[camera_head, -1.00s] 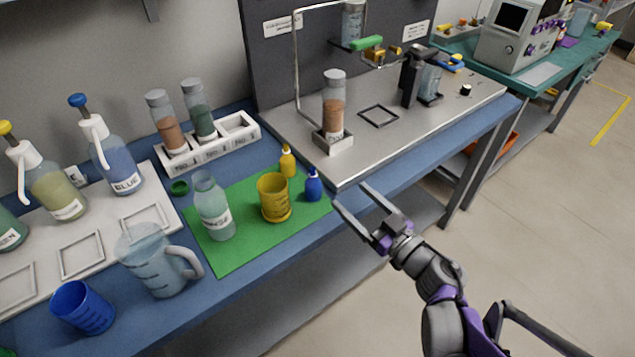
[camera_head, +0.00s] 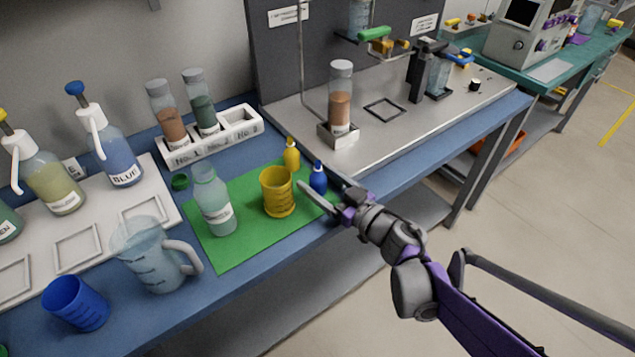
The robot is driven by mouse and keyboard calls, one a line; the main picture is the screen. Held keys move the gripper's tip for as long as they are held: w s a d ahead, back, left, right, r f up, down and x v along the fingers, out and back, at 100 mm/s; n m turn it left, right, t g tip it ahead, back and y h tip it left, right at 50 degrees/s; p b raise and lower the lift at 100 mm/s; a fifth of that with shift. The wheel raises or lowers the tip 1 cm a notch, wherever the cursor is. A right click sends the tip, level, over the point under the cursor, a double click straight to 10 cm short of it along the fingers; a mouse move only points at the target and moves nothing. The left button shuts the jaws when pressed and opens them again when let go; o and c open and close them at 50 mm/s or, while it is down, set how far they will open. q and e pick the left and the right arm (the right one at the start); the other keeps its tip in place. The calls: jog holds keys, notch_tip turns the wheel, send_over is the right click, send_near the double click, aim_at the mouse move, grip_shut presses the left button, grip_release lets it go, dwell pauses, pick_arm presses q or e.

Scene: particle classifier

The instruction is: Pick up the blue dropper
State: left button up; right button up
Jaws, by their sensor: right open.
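The small blue dropper (camera_head: 318,179) stands upright near the right corner of the green mat (camera_head: 243,243). My right gripper (camera_head: 316,186) comes in from the right at the bench's front edge. Its jaws are open, with one finger in front of the dropper and the other behind and to its right. The dropper appears to stand between or just at the fingers; I cannot tell whether they touch it. My left gripper is not in view.
A yellow cup (camera_head: 277,193) and a yellow dropper (camera_head: 291,154) stand close left of the blue dropper. A clear bottle (camera_head: 213,205) and a pitcher (camera_head: 153,258) are further left. A metal platform (camera_head: 420,118) with a vial lies behind.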

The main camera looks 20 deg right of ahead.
aim_at(319, 163)
jog(key=shift+w+a, duration=0.1)
jog(key=shift+w, duration=0.15)
grip_shut()
jog(key=shift+r, duration=0.1)
dwell(0.4)
jog(key=shift+r+p, duration=1.8)
jog(key=shift+r, duration=3.05)
